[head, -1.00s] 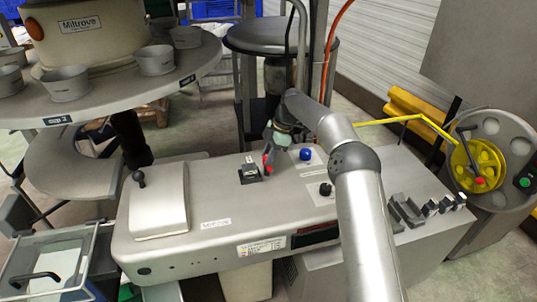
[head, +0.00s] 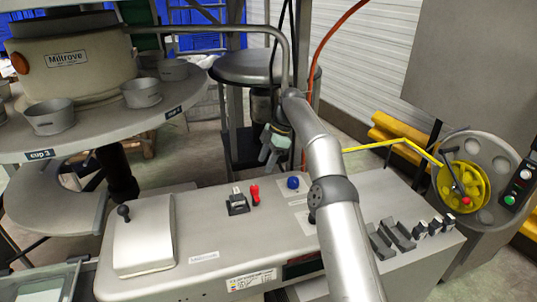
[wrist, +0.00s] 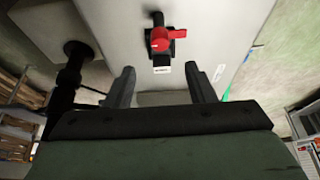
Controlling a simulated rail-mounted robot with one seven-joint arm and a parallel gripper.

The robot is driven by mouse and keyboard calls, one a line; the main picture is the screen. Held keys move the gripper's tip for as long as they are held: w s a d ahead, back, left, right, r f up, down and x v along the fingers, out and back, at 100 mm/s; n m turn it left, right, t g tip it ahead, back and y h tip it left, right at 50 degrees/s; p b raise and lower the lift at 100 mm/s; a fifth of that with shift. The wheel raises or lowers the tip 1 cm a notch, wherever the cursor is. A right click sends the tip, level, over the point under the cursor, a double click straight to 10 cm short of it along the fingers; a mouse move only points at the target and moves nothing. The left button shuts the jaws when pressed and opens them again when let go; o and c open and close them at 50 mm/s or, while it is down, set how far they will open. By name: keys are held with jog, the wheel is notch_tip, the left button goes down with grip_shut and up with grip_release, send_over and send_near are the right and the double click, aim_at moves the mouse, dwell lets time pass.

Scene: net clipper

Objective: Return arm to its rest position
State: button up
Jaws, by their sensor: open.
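My gripper (head: 268,158) hangs above the back edge of the grey console (head: 215,258) in the head view, at the end of my arm. It is open and empty. The wrist view shows its two dark fingers (wrist: 160,82) spread apart with nothing between them. A red lever (head: 254,194) stands on the console, below and slightly left of my gripper, and apart from it. In the wrist view the red handle (wrist: 172,36) sits on a dark mount beyond the fingertips.
A round table (head: 105,140) with several grey cups is at the left. A blue knob (head: 293,182) and a hinged cover (head: 145,240) sit on the console. A yellow wheel (head: 463,187) is at the right. A metal pipe (head: 210,29) crosses overhead.

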jog(key=shift+p+v, duration=0.4)
jog(key=shift+v, duration=0.55)
